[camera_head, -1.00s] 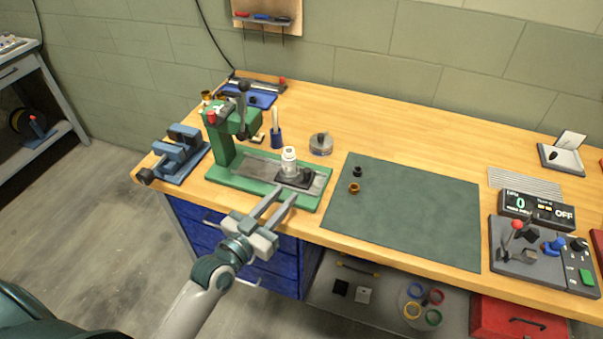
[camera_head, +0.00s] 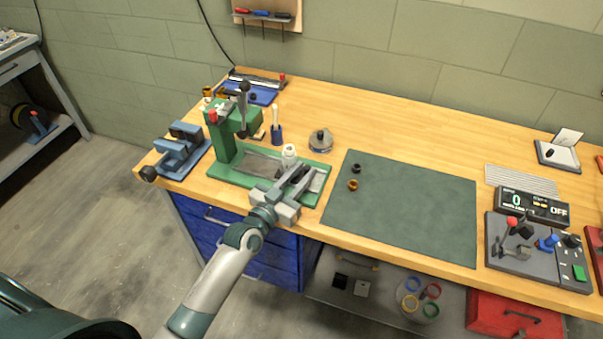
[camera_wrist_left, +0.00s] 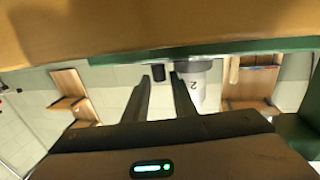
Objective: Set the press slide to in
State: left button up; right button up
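The green press (camera_head: 228,150) stands at the table's left end, with its grey slide (camera_head: 262,161) lying along the green base. A white cylinder (camera_head: 289,153) stands at the slide's right part; it shows in the wrist view (camera_wrist_left: 197,75) marked "2". My left gripper (camera_head: 300,176) is over the base's right end, just in front of the cylinder. In the wrist view its two fingers (camera_wrist_left: 162,85) are apart, with a small dark knob (camera_wrist_left: 158,72) between or just beyond their tips. Contact cannot be told. The gripper hides much of the slide's right end. My right gripper is not in view.
A blue vise (camera_head: 180,152) is left of the press. A round metal part (camera_head: 320,141) and a white-handled tool (camera_head: 275,124) stand behind it. The green mat (camera_head: 410,205) is mostly clear, with two small parts near its left edge.

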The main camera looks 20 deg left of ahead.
aim_at(261, 175)
pick_arm(q)
jog(key=c, duration=0.5)
grip_shut()
jog(key=shift+a, duration=0.15)
jog(key=a+b, duration=0.1)
jog(key=a, duration=0.4)
jog(key=a+b, duration=0.2)
jog(key=a, duration=0.4)
jog(key=shift+w+a+f, duration=0.15)
jog(key=shift+w+a, duration=0.05)
jog(key=shift+a, duration=0.05)
jog(key=shift+a+b, duration=0.25)
jog(key=shift+b, duration=0.05)
